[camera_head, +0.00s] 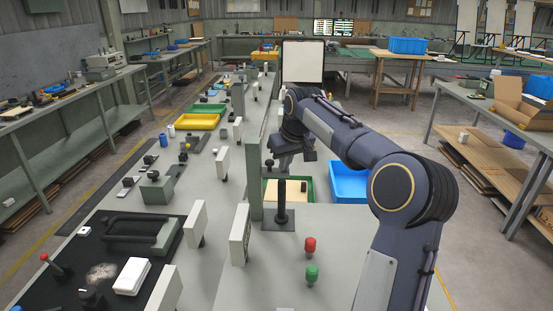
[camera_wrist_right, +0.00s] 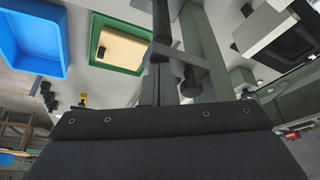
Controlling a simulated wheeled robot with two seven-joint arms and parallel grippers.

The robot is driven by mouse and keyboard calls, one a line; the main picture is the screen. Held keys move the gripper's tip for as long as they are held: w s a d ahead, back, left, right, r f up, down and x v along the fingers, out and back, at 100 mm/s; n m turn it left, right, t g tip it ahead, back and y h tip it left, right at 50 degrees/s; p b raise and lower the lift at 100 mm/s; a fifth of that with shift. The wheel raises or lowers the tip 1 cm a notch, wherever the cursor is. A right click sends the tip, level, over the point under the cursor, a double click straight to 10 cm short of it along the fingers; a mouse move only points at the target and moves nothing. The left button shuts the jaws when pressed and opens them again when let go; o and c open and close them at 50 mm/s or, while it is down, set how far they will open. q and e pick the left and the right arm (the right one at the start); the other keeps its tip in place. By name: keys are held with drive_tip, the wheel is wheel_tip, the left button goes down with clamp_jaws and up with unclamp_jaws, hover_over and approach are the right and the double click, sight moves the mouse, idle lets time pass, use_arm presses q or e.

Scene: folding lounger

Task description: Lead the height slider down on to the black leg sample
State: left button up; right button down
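A black upright post (camera_head: 281,200), which looks like the leg sample, stands on a dark square plate on the grey bench. A grey-green column (camera_head: 255,165) stands just left of it. My right gripper (camera_head: 306,155) is beyond the post in the head view, at the end of the bent arm; its fingers are not clear. In the right wrist view, a grey-green crosspiece with a black knob (camera_wrist_right: 189,84), possibly the height slider, lies just ahead of my dark gripper body. A black bar (camera_wrist_right: 161,22) runs in from the top edge. Contact cannot be told. My left gripper is out of view.
A green tray with a tan board (camera_wrist_right: 120,44) and a blue bin (camera_head: 348,181) lie beyond the post. A red knob (camera_head: 310,244) and a green knob (camera_head: 312,273) stand on the near bench. Several upright white panels stand left of the column.

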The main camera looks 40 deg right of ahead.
drive_tip(key=shift+f+b, duration=0.7)
drive_tip(key=shift+f, duration=0.4)
idle(0.6)
drive_tip(key=shift+r, duration=0.1)
wheel_tip(320, 180, up, 8)
drive_tip(key=p, duration=0.8)
drive_tip(key=shift+a, duration=0.1)
idle(0.8)
